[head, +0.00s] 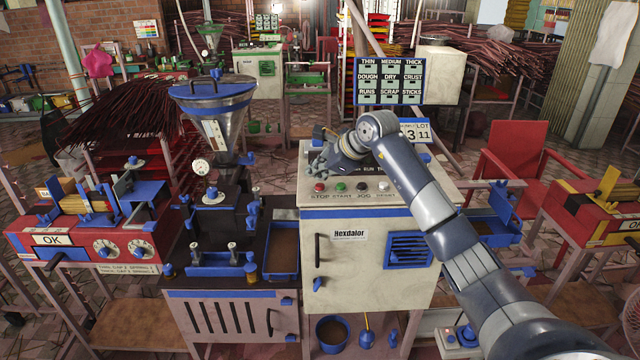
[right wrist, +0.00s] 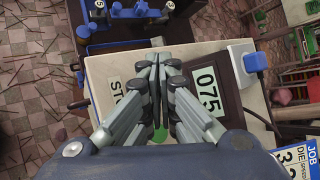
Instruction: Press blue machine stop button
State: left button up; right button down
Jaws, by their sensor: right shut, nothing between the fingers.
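The blue-trimmed machine's pale control cabinet (head: 340,265), labelled Hexdalor, stands in the middle of the head view. On its top front edge sits the red stop button (head: 320,187) above the word STOP, at the left end of the button row. My right gripper (head: 316,168) is shut and empty, just behind and above the stop button in the picture. I cannot tell whether it touches anything. In the right wrist view the closed fingers (right wrist: 158,65) hang over the panel beside the partly covered STOP label (right wrist: 121,101); the red button is hidden there. My left gripper is not in view.
Green (head: 341,187), black (head: 362,186) and white (head: 383,186) buttons sit right of the stop button. A 075 display (right wrist: 207,88) is beside the fingers. The steel hopper (head: 222,125) stands left of the cabinet. A red chair (head: 520,160) is at right.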

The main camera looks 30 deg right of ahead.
aim_at(317, 187)
jog(key=shift+r+p, duration=1.8)
jog(key=shift+r, duration=0.75)
jog(key=shift+f, duration=0.1)
